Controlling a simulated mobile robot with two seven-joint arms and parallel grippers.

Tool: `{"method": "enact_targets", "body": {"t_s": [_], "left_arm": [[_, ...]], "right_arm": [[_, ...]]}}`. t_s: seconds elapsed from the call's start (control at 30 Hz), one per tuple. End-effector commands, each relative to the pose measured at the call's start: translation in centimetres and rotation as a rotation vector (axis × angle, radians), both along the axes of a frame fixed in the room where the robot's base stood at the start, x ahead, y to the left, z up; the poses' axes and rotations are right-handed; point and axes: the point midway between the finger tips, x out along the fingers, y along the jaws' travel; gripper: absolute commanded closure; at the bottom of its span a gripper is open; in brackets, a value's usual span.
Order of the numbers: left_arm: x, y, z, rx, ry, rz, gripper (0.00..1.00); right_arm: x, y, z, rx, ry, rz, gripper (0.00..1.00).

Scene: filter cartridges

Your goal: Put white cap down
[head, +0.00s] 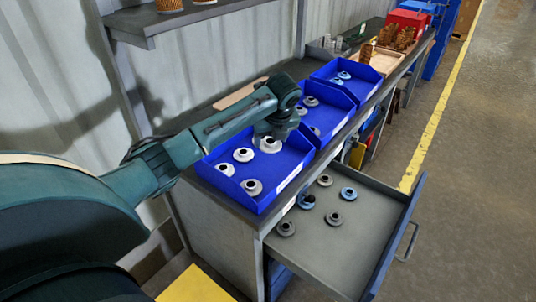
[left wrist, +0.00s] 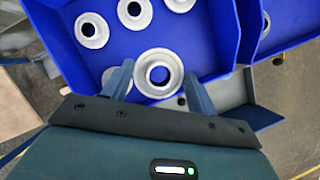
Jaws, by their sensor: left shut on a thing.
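My left gripper (head: 268,140) points down into the nearest blue bin (head: 262,201). It is shut on a white cap (head: 267,146). In the left wrist view this cap (left wrist: 140,73) sits between the two fingers (left wrist: 158,88), its dark hole facing the camera. The same bin holds other white caps, one in the middle (head: 243,155), one at the left (head: 225,169) and one near the front (head: 251,187). Whether the held cap touches the bin floor is unclear. My right gripper is not visible.
Two more blue bins (head: 322,132) with grey and light blue caps stand farther along the bench. An open drawer (head: 335,255) below holds several grey and blue caps. A wooden tray (head: 384,62) and a red box (head: 407,20) stand at the far end.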

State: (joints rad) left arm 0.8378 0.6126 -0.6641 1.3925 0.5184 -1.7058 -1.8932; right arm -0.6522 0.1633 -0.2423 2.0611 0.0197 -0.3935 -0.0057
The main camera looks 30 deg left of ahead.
Motion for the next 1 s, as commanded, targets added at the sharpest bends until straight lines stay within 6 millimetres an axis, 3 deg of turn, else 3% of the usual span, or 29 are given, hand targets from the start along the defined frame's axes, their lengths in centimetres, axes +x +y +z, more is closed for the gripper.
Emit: {"method": "enact_targets", "body": {"t_s": [0.13,0.33,0.57,0.77,1.0], "left_arm": [[-0.1,0.0,-1.3,0.0,0.004,0.0,0.63],[-0.1,0.0,-5.1,0.0,0.005,0.001,0.63],[-0.1,0.0,-7.0,0.0,0.003,0.001,0.63],[-0.1,0.0,-9.7,0.0,0.003,0.001,0.63],[-0.1,0.0,-10.0,0.0,0.0,0.001,0.63]], "right_arm": [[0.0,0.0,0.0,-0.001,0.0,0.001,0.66],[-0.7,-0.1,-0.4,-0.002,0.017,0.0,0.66],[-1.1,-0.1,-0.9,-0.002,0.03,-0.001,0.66],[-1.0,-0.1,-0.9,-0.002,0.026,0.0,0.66],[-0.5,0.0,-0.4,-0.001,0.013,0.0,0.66]]}}
